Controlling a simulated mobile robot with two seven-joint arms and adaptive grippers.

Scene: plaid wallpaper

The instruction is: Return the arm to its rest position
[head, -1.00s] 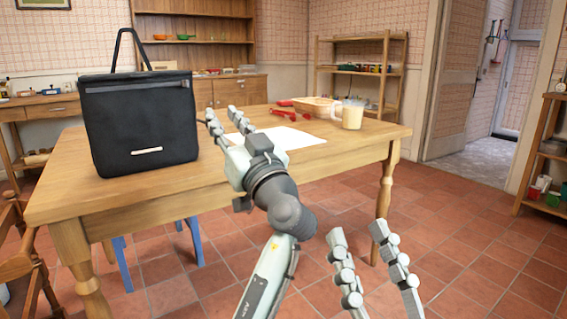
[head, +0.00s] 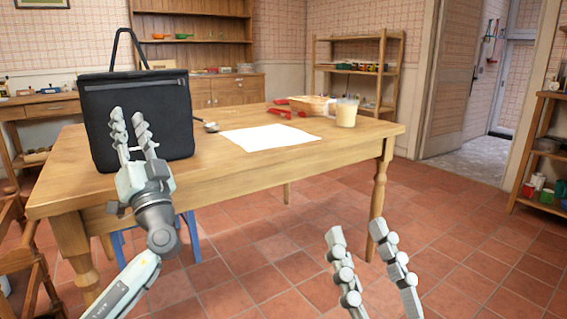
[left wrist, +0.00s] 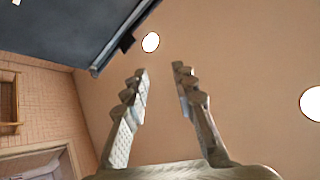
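My left gripper (head: 132,128) is raised in front of the black bag on the table's left side, with its fingers apart and nothing between them. In the left wrist view my left gripper (left wrist: 160,78) also shows open and empty, pointing up toward the ceiling. My right gripper (head: 355,230) is at the lower middle of the head view, open and empty, over the floor to the front of the table.
The wooden table (head: 240,180) holds the black bag (head: 172,108), a white sheet (head: 268,138), a ladle (head: 208,126), red-handled items (head: 284,113), a basket (head: 312,105) and a glass mug (head: 345,113). A wooden chair (head: 30,255) stands at the left. Tiled floor at right is clear.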

